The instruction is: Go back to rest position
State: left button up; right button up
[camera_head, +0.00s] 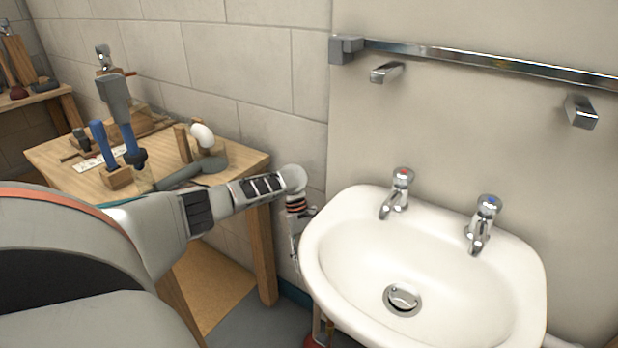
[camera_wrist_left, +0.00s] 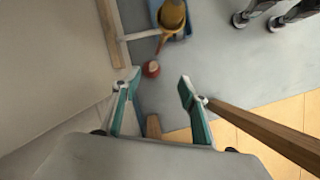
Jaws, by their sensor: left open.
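My left arm comes in from the left in the head view, and my left gripper (camera_head: 296,245) hangs pointing down beside the sink's left rim, partly hard to make out there. In the left wrist view the gripper (camera_wrist_left: 158,84) shows two teal fingers spread apart with nothing between them, above the floor. My right gripper shows in neither view. The white sink (camera_head: 335,225) has a red-marked tap (camera_head: 398,193), a blue-marked tap (camera_head: 482,225) and a drain plug (camera_head: 402,298).
A wooden table (camera_head: 240,166) with a hammer (camera_head: 120,105) and other tools stands behind my left arm. A chrome rail (camera_head: 470,60) runs along the wall. In the left wrist view, a red round item (camera_wrist_left: 151,68) and a wooden leg (camera_wrist_left: 265,130) are near the fingers over grey floor (camera_wrist_left: 245,70).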

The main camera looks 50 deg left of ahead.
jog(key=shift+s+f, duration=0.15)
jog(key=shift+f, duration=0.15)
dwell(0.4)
